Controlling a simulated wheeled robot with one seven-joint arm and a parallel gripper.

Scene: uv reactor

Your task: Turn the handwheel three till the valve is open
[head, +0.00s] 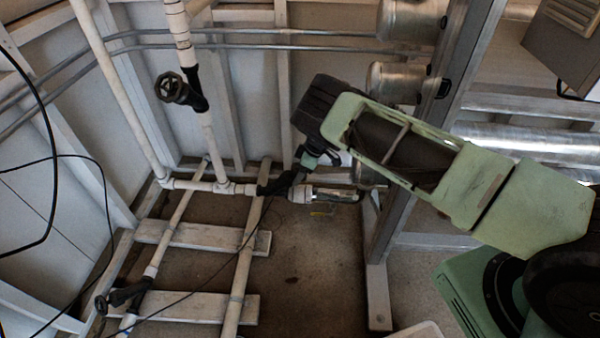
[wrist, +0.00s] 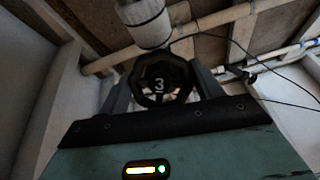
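Handwheel three (wrist: 160,84) is a black, many-sided wheel with a white 3 on its hub. In the wrist view it faces me, between the two fingers of my gripper (wrist: 161,76). The fingers stand wide apart, one on each side of the wheel. I cannot tell whether they touch its rim. In the head view my gripper (head: 320,156) reaches down beside the black valve (head: 273,186) on the low pipe, and the wheel's face is mostly hidden there. How far the valve is open does not show.
Another black handwheel (head: 172,88) is on the upright pipe at upper left, and one more (head: 102,303) is at lower left. A clear pipe section (head: 332,195) lies right of the valve. A metal frame post (head: 418,150) stands close behind my arm. Thin cables hang at left.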

